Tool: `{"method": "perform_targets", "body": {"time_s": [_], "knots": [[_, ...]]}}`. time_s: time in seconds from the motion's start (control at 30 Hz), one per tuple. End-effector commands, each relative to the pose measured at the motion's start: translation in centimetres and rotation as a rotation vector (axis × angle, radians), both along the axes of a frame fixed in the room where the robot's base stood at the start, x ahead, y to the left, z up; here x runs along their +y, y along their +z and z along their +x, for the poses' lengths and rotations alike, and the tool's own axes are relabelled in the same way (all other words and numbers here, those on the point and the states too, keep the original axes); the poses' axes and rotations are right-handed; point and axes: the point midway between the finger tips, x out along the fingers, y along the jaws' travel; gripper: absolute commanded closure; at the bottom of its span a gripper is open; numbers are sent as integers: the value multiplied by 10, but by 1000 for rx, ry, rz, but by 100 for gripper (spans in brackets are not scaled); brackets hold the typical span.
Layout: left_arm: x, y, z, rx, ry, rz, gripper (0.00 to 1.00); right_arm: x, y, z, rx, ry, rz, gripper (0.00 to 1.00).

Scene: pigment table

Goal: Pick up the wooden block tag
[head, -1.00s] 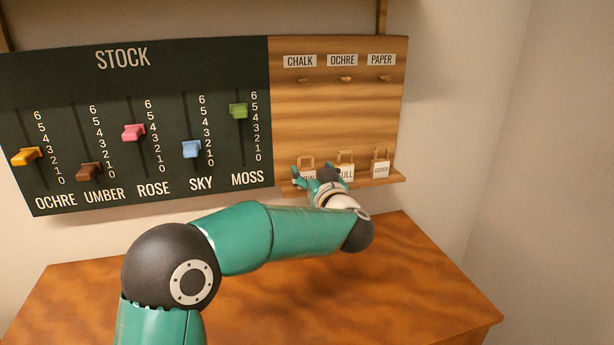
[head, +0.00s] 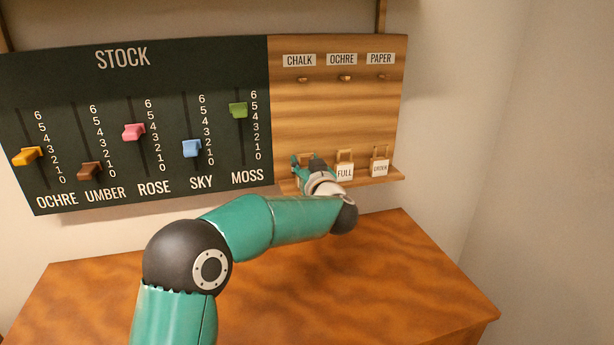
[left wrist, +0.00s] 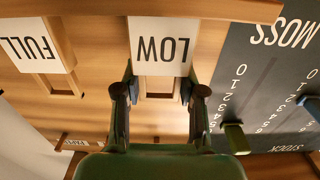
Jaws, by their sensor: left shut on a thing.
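The wooden tag marked LOW (left wrist: 160,40) fills the top middle of the left wrist view, upside down there. It is a block with a white label face and a wooden loop (left wrist: 160,85). My left gripper (head: 308,162) is at the left end of the board's ledge, and its hand hides the LOW tag in the head view. In the left wrist view its two fingers (left wrist: 160,92) lie on either side of the loop and are shut on the tag. I cannot tell whether the tag still rests on the ledge. My right gripper is not in view.
The FULL tag (head: 345,172) stands close to the right of my gripper, and the ORDER tag (head: 380,168) farther right on the ledge (head: 394,179). Above are pegs under CHALK, OCHRE and PAPER labels. The STOCK slider board (head: 120,85) is at left. The tabletop (head: 380,270) below is clear.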

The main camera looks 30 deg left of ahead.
Motion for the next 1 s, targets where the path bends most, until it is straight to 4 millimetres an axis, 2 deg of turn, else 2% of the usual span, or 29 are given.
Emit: {"method": "perform_targets", "body": {"time_s": [0.27,0.37,0.47,0.8,1.0], "knots": [[0,1,0,-1,1,0,84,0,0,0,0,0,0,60],[1,8,0,-4,1,0,84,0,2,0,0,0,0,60],[1,21,-1,-4,2,0,84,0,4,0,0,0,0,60],[1,84,-1,-5,1,0,84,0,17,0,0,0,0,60],[1,100,0,-1,1,0,84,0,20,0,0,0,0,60]]}}
